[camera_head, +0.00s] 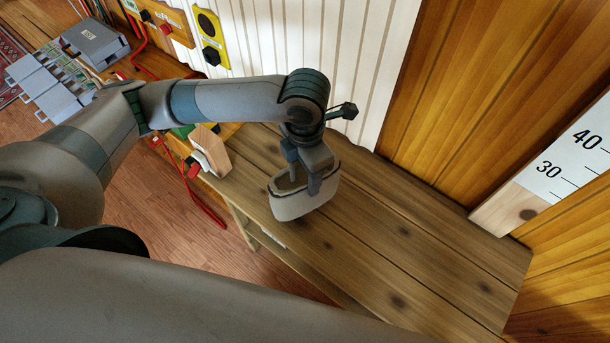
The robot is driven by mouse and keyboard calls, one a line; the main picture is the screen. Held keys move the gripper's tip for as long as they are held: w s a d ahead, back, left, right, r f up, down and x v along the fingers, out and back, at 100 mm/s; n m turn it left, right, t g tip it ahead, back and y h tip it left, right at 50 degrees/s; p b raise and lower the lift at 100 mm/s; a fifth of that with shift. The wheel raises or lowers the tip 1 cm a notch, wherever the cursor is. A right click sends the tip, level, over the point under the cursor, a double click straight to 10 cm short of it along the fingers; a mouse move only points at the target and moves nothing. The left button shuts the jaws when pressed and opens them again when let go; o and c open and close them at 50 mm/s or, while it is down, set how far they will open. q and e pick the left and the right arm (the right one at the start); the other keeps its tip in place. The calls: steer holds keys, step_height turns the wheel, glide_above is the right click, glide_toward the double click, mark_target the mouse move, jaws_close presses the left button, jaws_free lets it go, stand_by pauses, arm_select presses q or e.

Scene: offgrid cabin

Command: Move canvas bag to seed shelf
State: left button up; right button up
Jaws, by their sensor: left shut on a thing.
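The canvas bag (299,203) is a pale grey-beige pouch with a dark-edged open top. My left gripper (312,184) comes down on it from above and is shut on its rim. The bag is over the wooden shelf (400,240), near its left part; I cannot tell whether its bottom touches the planks. The gripper hides part of the bag's opening. My right gripper does not show.
A small wooden block-like object (213,152) stands at the shelf's left end, by red cables (206,208). A marked scale board (565,165) leans at the right wall. The shelf's middle and right are clear. Grey boxes (95,42) lie at the upper left.

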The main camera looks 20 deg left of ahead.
arm_select(q)
steer(key=shift+s+f+p, duration=0.1)
steer(key=shift+f+p, duration=0.25)
steer(key=shift+f, duration=0.9)
steer(key=o, duration=1.7)
steer(key=shift+f, duration=0.1)
steer(key=shift+c, duration=0.2)
steer(key=shift+r, duration=0.2)
step_height(320, 180, up, 12)
steer(key=b, duration=0.3)
steer(key=shift+b, duration=0.35)
steer(key=shift+f, duration=0.1)
